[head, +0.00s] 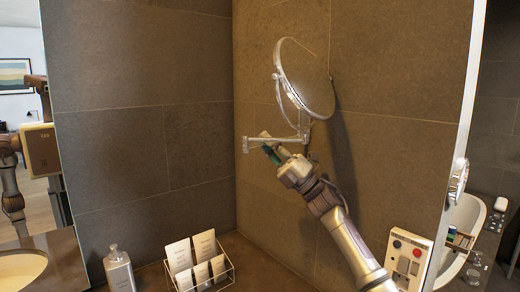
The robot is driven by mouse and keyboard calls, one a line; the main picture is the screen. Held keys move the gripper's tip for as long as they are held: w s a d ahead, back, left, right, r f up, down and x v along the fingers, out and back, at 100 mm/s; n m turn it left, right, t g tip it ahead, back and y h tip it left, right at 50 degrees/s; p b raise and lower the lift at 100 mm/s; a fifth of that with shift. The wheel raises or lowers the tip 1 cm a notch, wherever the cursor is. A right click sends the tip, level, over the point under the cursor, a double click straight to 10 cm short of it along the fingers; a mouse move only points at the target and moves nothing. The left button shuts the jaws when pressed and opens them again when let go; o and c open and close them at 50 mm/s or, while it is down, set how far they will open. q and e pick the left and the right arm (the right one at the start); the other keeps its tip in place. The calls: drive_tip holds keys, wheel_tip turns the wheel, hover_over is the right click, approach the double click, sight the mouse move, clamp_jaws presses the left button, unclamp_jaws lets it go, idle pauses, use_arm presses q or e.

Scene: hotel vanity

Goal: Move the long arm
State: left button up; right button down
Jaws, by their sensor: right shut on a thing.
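A round swivel mirror (306,80) with a bright metal rim shows in the head view, tilted beside the tiled wall. It is carried by a long metal arm (288,139), which runs roughly level from a joint under the mirror to an upright end piece at the left. My right gripper (271,149) reaches up from the lower right and is shut on the long arm near its left part. The fingers partly cover the arm, so the exact contact is hard to see. My left gripper is not in view.
A wire rack (229,272) with white packets and a soap dispenser (119,271) stand on the counter below. A basin (462,235) shows in the wall mirror at the right.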

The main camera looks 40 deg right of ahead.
drive_tip(key=shift+s+d+n+g+y+b, duration=0.1)
drive_tip(key=shift+s+n+g+y+b, duration=0.15)
drive_tip(key=shift+s+n+g+y, duration=0.35)
drive_tip(key=shift+s+d+n+g+y+b, duration=0.1)
drive_tip(key=shift+s+n+g+y+b, duration=0.15)
drive_tip(key=shift+g+y, duration=0.6)
drive_tip(key=shift+s+d+n+g+y+b, duration=0.1)
drive_tip(key=shift+s+n+g+y+b, duration=0.1)
drive_tip(key=shift+s+n+g+y, duration=0.4)
drive_tip(key=shift+w, duration=0.1)
